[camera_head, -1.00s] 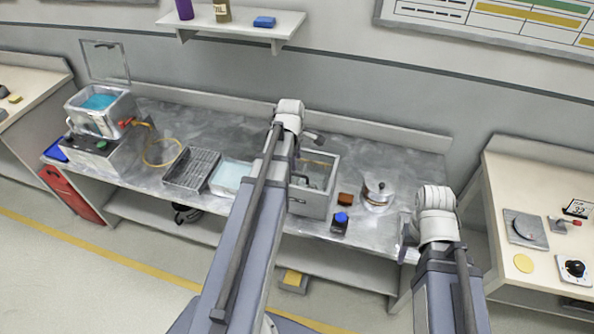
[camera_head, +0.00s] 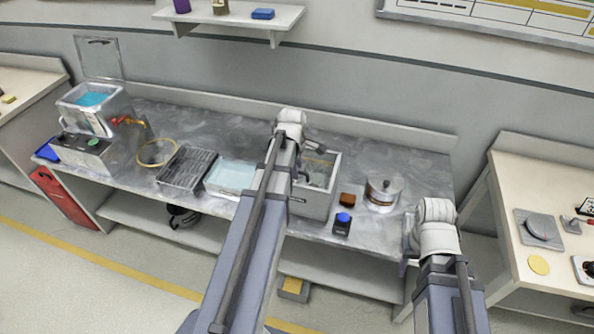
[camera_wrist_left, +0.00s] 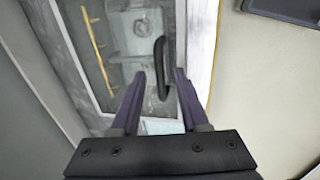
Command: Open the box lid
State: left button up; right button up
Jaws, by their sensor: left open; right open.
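A grey box (camera_head: 310,204) stands on the metal bench, partly hidden by my left arm in the head view. From above, the left wrist view shows its pale rim (camera_wrist_left: 203,45), a see-through top and a dark bar handle (camera_wrist_left: 161,68). The lid looks closed, but its edge is hard to make out. My left gripper (camera_wrist_left: 160,76) is open above the box; its fingertips lie either side of the handle in the picture, with no visible grip. In the head view its fingers are mostly hidden. My right gripper (camera_head: 411,242) is open, low at the bench's right end, its fingers barely visible.
Left of the box are a light blue tray (camera_head: 234,175), a dark rack (camera_head: 187,167) and a yellow ring (camera_head: 157,153). A blue-topped button (camera_head: 342,222), brown block (camera_head: 347,200) and metal pot (camera_head: 383,191) stand to its right. A side table (camera_head: 520,190) is further right.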

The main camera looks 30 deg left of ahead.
pick_arm(q)
grip_shut()
dwell(1.4)
